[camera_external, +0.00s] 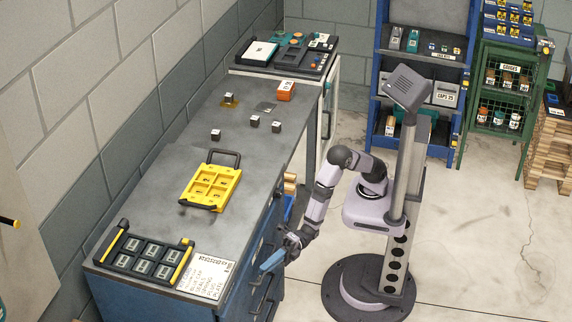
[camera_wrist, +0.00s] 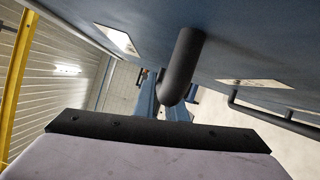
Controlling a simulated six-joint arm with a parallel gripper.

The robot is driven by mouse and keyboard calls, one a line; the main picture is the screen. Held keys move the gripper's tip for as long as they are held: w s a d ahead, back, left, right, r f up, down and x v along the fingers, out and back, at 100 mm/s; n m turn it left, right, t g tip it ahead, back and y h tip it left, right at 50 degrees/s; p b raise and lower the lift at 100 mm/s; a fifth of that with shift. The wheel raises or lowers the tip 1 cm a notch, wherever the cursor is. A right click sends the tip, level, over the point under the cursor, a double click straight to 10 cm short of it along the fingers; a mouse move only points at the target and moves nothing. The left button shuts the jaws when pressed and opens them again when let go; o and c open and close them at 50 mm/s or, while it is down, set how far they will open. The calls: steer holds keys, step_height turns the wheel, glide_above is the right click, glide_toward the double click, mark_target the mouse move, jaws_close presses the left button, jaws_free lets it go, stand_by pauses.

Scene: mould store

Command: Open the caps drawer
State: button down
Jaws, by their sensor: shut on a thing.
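The blue drawer front (camera_wrist: 245,45) fills the upper right of the wrist view, with a dark bar handle (camera_wrist: 187,58) standing out from it. My gripper (camera_wrist: 163,106) has its blue fingers on either side of the handle's curved end and is shut on it. In the external view my gripper (camera_external: 272,261) is at the blue front of the workbench, near its front corner. The drawer labels are too slanted to read, so I cannot tell which one is the caps drawer. The drawer's opening is not visible.
A yellow tray (camera_external: 211,187), a black rack (camera_external: 148,256) and a white sheet (camera_external: 207,275) are on the bench top (camera_external: 180,160), with several small cubes further back. Another handle (camera_wrist: 280,118) is beside the held one. The floor right of my base is clear.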

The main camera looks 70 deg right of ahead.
steer(key=s, duration=2.3)
steer(key=c, duration=1.8)
jaws_free()
steer(key=v, duration=0.7)
steer(key=shift+s+d, duration=0.1)
steer(key=shift+d, duration=0.1)
